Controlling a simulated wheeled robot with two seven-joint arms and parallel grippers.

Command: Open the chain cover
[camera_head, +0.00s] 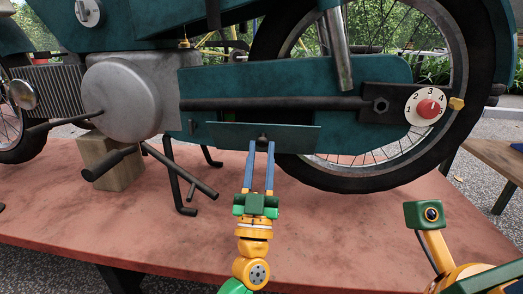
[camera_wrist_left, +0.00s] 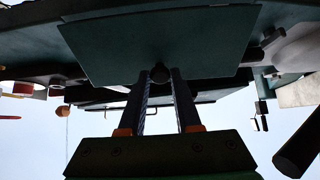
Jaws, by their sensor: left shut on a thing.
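The chain cover (camera_head: 225,133) is a flat teal panel low on the motorcycle's teal chain case (camera_head: 290,78). It appears tilted outward, with a dark gap above its upper edge. A small dark knob (camera_wrist_left: 160,73) stands out from the panel. My left gripper (camera_head: 263,146) reaches up from below, its blue fingers shut on the knob. In the left wrist view the panel (camera_wrist_left: 115,45) fills the upper middle, and the fingers (camera_wrist_left: 162,78) sit on both sides of the knob. The fingers hide part of the knob. My right gripper's fingers are not in view.
A white dial (camera_head: 422,104) with a red knob and numbers sits right of the chain case, near the rear tyre (camera_head: 490,75). Pedal and stand bars hang to the left, beside a wooden block (camera_head: 112,158). The red platform (camera_head: 330,225) is mostly clear in front.

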